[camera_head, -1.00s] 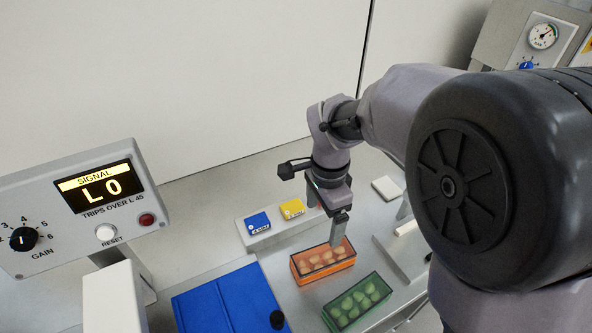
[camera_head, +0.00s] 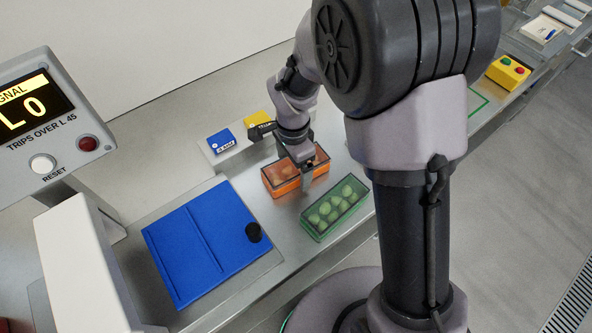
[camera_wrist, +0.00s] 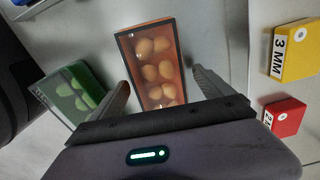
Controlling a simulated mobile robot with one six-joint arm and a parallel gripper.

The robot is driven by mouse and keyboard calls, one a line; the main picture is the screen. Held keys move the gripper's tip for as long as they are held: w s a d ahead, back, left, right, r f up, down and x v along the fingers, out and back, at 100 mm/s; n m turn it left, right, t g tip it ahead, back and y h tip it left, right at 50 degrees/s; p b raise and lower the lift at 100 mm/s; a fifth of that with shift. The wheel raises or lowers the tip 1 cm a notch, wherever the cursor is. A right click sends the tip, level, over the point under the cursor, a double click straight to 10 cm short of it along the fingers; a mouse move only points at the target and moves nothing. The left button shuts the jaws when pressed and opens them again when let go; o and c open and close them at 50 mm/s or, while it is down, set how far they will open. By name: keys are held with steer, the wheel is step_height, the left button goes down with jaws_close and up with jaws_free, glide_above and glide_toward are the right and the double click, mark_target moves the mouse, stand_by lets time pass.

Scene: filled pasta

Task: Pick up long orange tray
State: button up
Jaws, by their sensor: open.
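The long orange tray (camera_head: 282,180) lies on the steel counter and holds several pale filled pasta pieces. It also shows in the wrist view (camera_wrist: 150,62), lying lengthwise between my two fingers. My gripper (camera_wrist: 160,88) is open, with one finger on either side of the tray's near part and a gap visible on each side. In the head view my gripper (camera_head: 305,180) is at the tray's right part and hides some of it. I cannot tell the exact height of the fingertips over the tray.
A green tray (camera_head: 335,207) with green pasta stands close beside the orange one; it shows in the wrist view (camera_wrist: 75,92) near the left finger. A blue board (camera_head: 200,240) with a black knob lies left. Blue (camera_head: 222,141) and yellow (camera_head: 258,119) blocks sit behind.

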steer(key=shift+r, duration=0.2)
steer(key=shift+c, duration=1.3)
steer(key=c, duration=1.5)
